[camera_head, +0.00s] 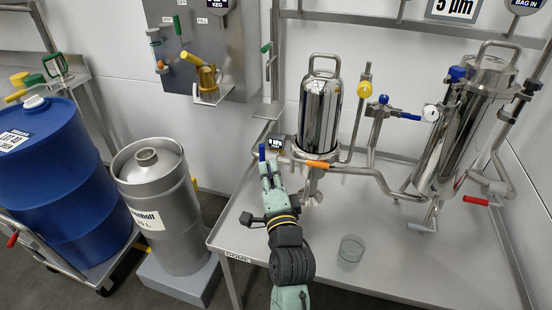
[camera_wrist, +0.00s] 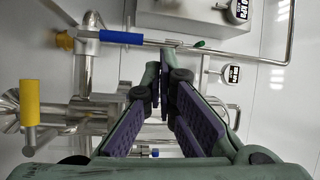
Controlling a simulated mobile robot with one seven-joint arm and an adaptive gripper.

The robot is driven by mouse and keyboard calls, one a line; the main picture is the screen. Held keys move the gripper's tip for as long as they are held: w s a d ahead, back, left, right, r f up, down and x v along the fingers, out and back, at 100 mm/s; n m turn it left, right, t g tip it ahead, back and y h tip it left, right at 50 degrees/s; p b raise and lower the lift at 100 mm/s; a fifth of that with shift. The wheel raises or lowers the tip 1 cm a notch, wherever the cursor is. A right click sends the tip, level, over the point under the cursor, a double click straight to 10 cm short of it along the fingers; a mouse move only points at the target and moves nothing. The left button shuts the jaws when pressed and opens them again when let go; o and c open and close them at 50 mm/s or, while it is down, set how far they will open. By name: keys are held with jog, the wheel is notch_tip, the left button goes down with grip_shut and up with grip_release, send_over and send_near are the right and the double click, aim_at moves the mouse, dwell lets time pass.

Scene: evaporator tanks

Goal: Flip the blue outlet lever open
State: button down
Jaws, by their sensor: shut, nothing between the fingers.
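A small blue lever handle (camera_head: 262,152) stands upright just beyond the fingertips of my gripper (camera_head: 268,165) in the head view, left of the smaller steel housing. A blue-sleeved lever (camera_wrist: 121,38) also shows in the wrist view, lying level on a steel fitting, left of and above the fingertips of my gripper (camera_wrist: 164,72). I cannot tell for sure that both are the same lever. My gripper is shut and empty; its purple-padded fingers converge at the tips. Whether a finger touches the blue handle is unclear.
The smaller steel housing (camera_head: 320,115) and an orange lever (camera_head: 325,168) stand right of my gripper. Another blue lever (camera_head: 410,116) is on the pipe farther right. A glass beaker (camera_head: 351,250) stands on the steel table (camera_head: 420,270). A steel keg (camera_head: 160,215) stands left. The table's front right is clear.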

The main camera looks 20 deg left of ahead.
aim_at(264, 155)
jog(key=d+f, duration=0.1)
jog(key=d+f+m+h, duration=0.1)
jog(key=f, duration=0.1)
jog(key=d+f+m, duration=0.1)
jog(key=shift+w+f+g+h, duration=0.1)
jog(key=shift+f+g+h, duration=0.2)
jog(key=shift+f+g, duration=0.1)
jog(key=shift+w, duration=0.1)
jog(key=p+x, duration=0.2)
jog(key=x, duration=0.7)
jog(key=shift+w+a, duration=0.2)
jog(key=shift+w, duration=0.15)
jog(key=shift+w, duration=0.1)
jog(key=shift+a+r+p, duration=0.2)
jog(key=shift+r+p, duration=0.05)
jog(key=shift+p, duration=0.2)
